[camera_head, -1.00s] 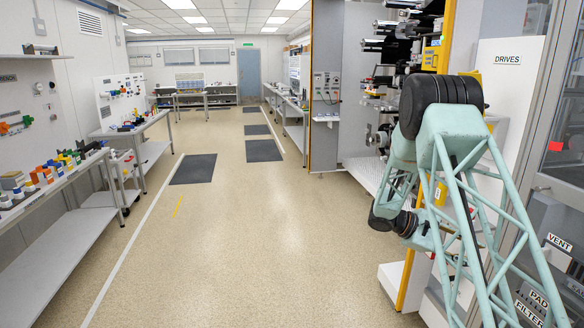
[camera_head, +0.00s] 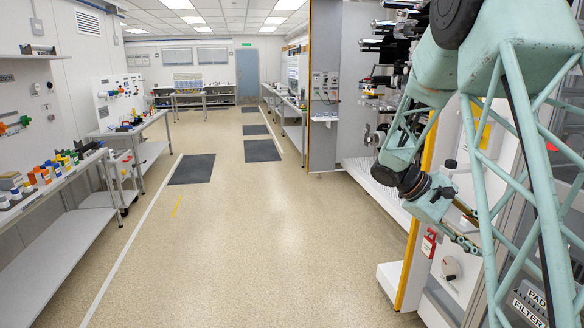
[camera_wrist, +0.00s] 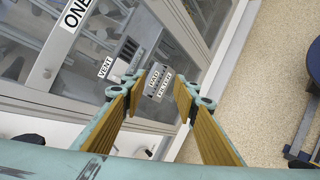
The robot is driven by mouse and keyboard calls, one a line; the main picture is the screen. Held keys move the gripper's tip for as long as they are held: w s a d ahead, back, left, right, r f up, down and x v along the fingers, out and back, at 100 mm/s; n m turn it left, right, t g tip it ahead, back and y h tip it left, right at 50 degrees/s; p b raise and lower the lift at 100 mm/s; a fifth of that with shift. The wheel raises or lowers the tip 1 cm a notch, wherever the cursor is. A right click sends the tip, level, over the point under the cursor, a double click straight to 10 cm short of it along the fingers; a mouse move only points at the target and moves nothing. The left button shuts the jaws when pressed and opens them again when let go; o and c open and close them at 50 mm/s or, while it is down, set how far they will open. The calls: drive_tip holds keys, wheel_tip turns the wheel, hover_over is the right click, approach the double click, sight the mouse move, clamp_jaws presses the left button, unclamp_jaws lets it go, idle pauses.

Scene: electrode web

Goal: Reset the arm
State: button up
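My arm is teal with lattice links and black joints, and it fills the right side of the head view. My gripper (camera_head: 465,228) hangs at the lower end of the arm, in front of the white cabinet on the right. In the wrist view my gripper (camera_wrist: 155,95) shows two fingers with golden-brown pads, spread well apart with nothing between them.
Close on the right are a panel with a red tag (camera_head: 429,242) and a round knob (camera_head: 450,268), and the glazed cabinet (camera_wrist: 50,75). A bench (camera_head: 60,180) with small coloured parts lines the left wall. The aisle floor (camera_head: 230,250) is clear.

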drive_tip(key=s+a+r+m+t+y, duration=0.1)
drive_tip(key=s+a+r+t+y, duration=0.1)
drive_tip(key=s+a, duration=0.8)
drive_tip(key=s+a+r+m+t+y, duration=0.1)
drive_tip(key=s+a+r+y, duration=0.4)
drive_tip(key=s+a, duration=0.6)
drive_tip(key=s+a+r+m+t+y, duration=0.2)
drive_tip(key=s+a+r, duration=0.5)
drive_tip(key=s, duration=1.2)
drive_tip(key=shift+a+t+y, duration=0.8)
drive_tip(key=shift+a+t, duration=0.2)
drive_tip(key=shift+a, duration=0.85)
drive_tip(key=shift+s, duration=0.1)
